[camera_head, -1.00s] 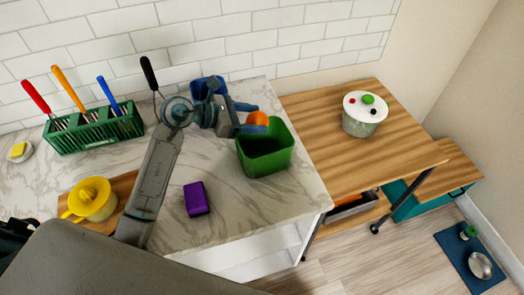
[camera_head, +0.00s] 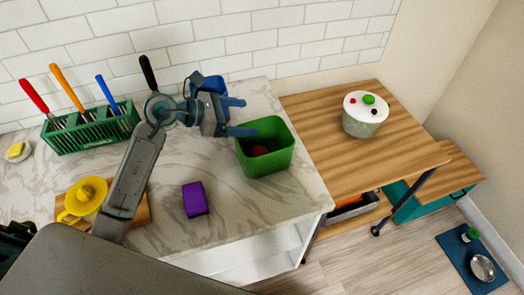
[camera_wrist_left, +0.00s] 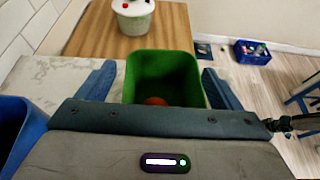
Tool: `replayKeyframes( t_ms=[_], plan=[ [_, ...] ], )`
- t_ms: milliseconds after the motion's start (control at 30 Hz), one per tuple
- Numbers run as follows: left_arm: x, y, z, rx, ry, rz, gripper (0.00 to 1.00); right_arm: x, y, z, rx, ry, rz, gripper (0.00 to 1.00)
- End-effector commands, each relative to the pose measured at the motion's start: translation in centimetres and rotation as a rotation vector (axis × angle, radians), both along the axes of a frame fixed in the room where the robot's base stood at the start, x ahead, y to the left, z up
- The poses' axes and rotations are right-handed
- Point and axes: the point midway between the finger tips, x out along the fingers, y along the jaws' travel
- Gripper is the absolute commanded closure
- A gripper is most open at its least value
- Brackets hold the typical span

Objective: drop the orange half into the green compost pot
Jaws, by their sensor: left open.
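The green compost pot (camera_head: 266,161) stands on the marble counter near its right end. The orange half (camera_head: 258,151) lies inside the pot, low down and partly in shadow. It also shows inside the pot in the left wrist view (camera_wrist_left: 156,101). My left gripper (camera_head: 241,116) is open and empty, just left of the pot's rim and above the counter. In the left wrist view its two fingers (camera_wrist_left: 162,86) stand wide apart, one on each side of the pot. My right gripper does not show clearly in any view.
A blue container (camera_head: 207,84) stands behind my left gripper. A purple block (camera_head: 195,200), a yellow juicer (camera_head: 85,197) and a green utensil rack (camera_head: 92,128) are on the counter. A wooden table (camera_head: 335,160) with a lidded pot (camera_head: 363,114) adjoins on the right.

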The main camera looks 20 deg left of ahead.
Motion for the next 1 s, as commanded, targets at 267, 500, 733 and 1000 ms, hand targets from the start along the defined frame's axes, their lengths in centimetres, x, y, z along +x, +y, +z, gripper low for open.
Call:
replayKeyframes(
  t_ms=[267, 500, 733, 1000],
  plan=[
    [-1.7, 2.8, 1.0, 0.005, -0.001, 0.002, 0.13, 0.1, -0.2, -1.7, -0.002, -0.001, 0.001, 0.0],
    [-3.0, 4.6, 1.9, 0.004, 0.001, 0.001, 0.13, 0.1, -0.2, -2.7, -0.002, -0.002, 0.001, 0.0],
    [-3.6, 5.5, 2.6, 0.001, 0.0, 0.0, 0.13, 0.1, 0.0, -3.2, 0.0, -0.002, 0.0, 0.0],
    [-3.8, 5.7, 2.9, -0.001, 0.002, 0.0, 0.13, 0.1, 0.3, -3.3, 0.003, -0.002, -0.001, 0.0]
  ],
)
